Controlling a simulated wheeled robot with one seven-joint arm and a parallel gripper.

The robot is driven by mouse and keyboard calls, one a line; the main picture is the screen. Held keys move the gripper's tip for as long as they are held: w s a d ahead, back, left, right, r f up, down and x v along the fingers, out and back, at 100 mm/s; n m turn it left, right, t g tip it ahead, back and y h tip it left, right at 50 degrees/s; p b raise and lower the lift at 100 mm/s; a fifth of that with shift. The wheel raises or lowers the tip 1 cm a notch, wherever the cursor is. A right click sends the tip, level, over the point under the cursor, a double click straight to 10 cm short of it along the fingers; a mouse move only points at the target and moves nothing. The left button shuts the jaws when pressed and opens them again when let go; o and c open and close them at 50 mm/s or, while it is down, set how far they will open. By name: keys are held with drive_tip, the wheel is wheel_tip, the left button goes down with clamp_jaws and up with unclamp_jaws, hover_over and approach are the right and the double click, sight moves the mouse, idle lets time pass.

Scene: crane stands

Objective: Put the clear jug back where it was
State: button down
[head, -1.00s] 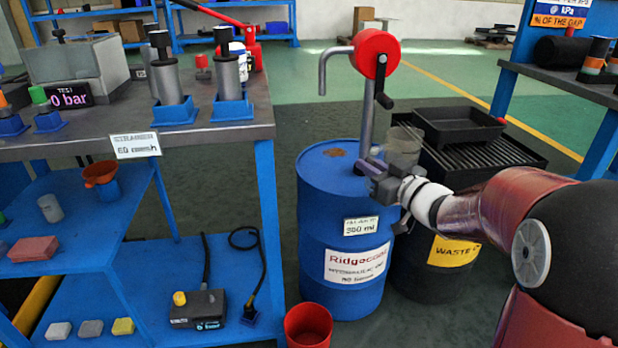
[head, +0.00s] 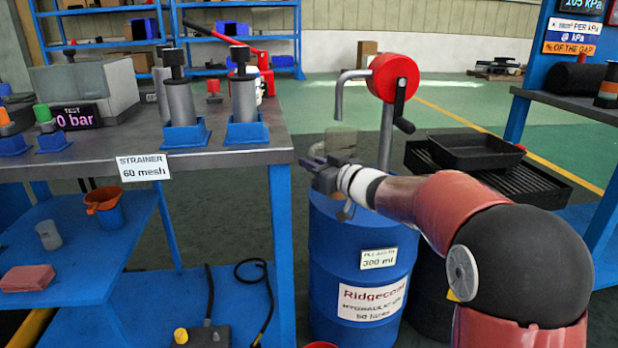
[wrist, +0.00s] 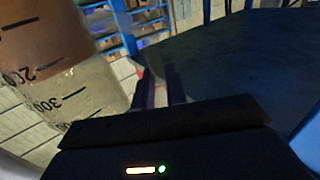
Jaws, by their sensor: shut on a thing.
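The clear jug (head: 341,140) shows faintly in the head view as a see-through cylinder just behind my gripper (head: 317,163), above the blue drum (head: 345,260). In the wrist view the jug (wrist: 85,88) fills the left side, close up, with black marks including 300. Its upper-left part in that view looks brown and the rest clear. My gripper (wrist: 165,88) is shut on the jug beside its body; the exact contact between the fingers is too blurred to see. The jug's base is hidden in the head view.
The workbench (head: 230,157) with a strainer sign (head: 143,167) stands close at left. The red hand pump (head: 393,80) rises from the drum's right side. A black tray (head: 475,152) sits on a dark grate at right. A lower blue shelf (head: 90,245) holds an orange funnel (head: 103,198).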

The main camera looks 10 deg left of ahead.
drive_tip(key=shift+w+a, duration=0.35)
drive_tip(key=shift+a, duration=0.1)
drive_tip(key=shift+w+f+b, duration=0.1)
drive_tip(key=shift+f+b, duration=0.65)
drive_tip(key=shift+f, duration=1.05)
drive_tip(key=c, duration=1.4)
unclamp_jaws()
drive_tip(key=shift+f, duration=0.1)
drive_tip(key=shift+c, duration=0.2)
drive_tip(key=shift+r, duration=0.2)
drive_tip(key=p+v, duration=0.1)
drive_tip(key=v, duration=1.1)
